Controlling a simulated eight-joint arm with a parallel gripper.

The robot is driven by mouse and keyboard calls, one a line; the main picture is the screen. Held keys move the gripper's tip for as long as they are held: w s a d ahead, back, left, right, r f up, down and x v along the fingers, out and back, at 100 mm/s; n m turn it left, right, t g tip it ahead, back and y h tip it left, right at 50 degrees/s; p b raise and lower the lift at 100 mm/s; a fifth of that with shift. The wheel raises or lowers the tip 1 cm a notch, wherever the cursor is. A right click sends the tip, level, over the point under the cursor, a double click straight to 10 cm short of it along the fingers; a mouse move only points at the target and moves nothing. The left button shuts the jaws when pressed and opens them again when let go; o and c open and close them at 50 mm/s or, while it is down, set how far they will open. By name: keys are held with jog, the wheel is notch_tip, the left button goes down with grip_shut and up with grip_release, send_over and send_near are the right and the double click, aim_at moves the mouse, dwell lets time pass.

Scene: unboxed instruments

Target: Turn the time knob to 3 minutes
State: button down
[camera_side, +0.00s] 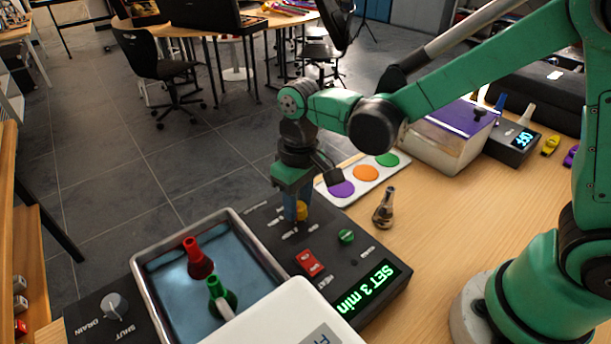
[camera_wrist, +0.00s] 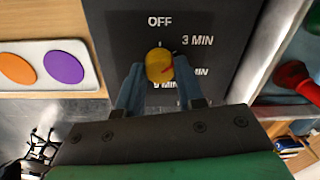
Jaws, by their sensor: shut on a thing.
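The time knob (camera_wrist: 158,62) is yellow with a short red mark on its right side, slanting toward the upper right. Around it on the dark panel are the labels OFF above, 3 MIN at upper right, a partly hidden MIN label at lower right and 9 MIN below. In the side view the knob (camera_side: 301,210) is partly covered by my gripper (camera_side: 296,208). My gripper (camera_wrist: 161,75) has its two blue fingers closed on either side of the knob. The green display (camera_side: 367,288) reads SET 3 min.
A metal-rimmed bath (camera_side: 140,262) holds red (camera_side: 198,262) and green (camera_side: 221,298) stoppered flasks. The panel has a red switch (camera_side: 309,262), a green button (camera_side: 347,236) and a drain knob (camera_side: 114,305). A metal object (camera_side: 384,212) and a palette with coloured discs (camera_side: 366,173) lie near the panel.

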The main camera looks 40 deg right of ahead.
aim_at(299, 204)
jog(key=shift+m, duration=0.3)
jog(key=c, duration=0.5)
grip_release()
jog(key=shift+c, duration=0.2)
jog(key=shift+r, duration=0.15)
jog(key=shift+d+r, duration=0.1)
jog(key=shift+r, duration=2.6)
jog(key=s+d+r+m+t, duration=0.1)
jog(key=s+d+r+t, duration=0.2)
jog(key=s+d+t, duration=0.2)
jog(key=d+t, duration=0.2)
jog(key=d, duration=0.2)
jog(key=shift+s+d+m, duration=0.25)
jog(key=shift+d+m, duration=0.1)
jog(key=shift+m, duration=0.05)
